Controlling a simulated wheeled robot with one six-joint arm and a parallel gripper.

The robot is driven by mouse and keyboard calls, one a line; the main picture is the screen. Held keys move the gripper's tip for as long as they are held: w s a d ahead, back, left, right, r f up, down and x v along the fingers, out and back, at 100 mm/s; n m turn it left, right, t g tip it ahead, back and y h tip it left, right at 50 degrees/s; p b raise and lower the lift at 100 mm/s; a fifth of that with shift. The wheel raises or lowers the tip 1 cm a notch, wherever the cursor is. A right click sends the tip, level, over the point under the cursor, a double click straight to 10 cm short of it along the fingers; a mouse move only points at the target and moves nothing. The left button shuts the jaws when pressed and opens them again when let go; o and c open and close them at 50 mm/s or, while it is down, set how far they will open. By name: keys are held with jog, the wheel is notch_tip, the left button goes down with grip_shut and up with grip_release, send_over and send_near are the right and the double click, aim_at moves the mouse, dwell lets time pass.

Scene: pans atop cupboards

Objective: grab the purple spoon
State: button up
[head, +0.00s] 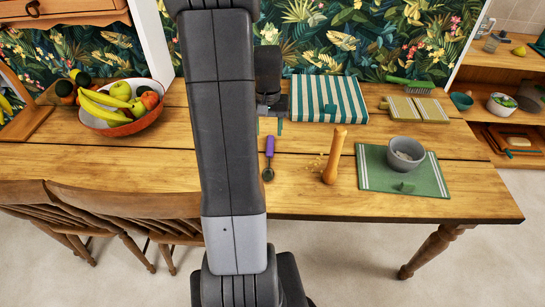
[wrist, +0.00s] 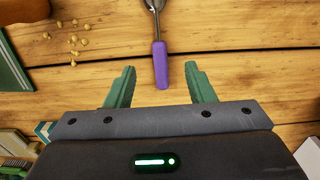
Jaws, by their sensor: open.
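The purple spoon (head: 269,150) lies on the wooden table, just right of my arm in the head view, with its handle toward the back and its dark bowl toward the front edge. In the wrist view the spoon's purple handle (wrist: 160,65) points down into the gap between my fingers, and its metal bowl is cut off at the top. My gripper (wrist: 160,88) is open and empty, its green fingers on either side of the handle's end without touching it. In the head view my gripper (head: 269,126) is near the handle's end, partly hidden by my arm.
A grey bowl (head: 405,151) sits on a green mat (head: 430,184). A striped cloth item (head: 328,98) lies behind. A fruit bowl (head: 122,124) is at left. Chairs (head: 130,207) stand in front.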

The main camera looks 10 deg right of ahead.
aim_at(269, 154)
notch_tip(269, 154, down, 10)
jog(key=shift+s+f, duration=0.1)
jog(key=shift+f, duration=0.05)
dwell(0.4)
jog(key=shift+c, duration=0.4)
jog(key=shift+d, duration=0.1)
grip_shut()
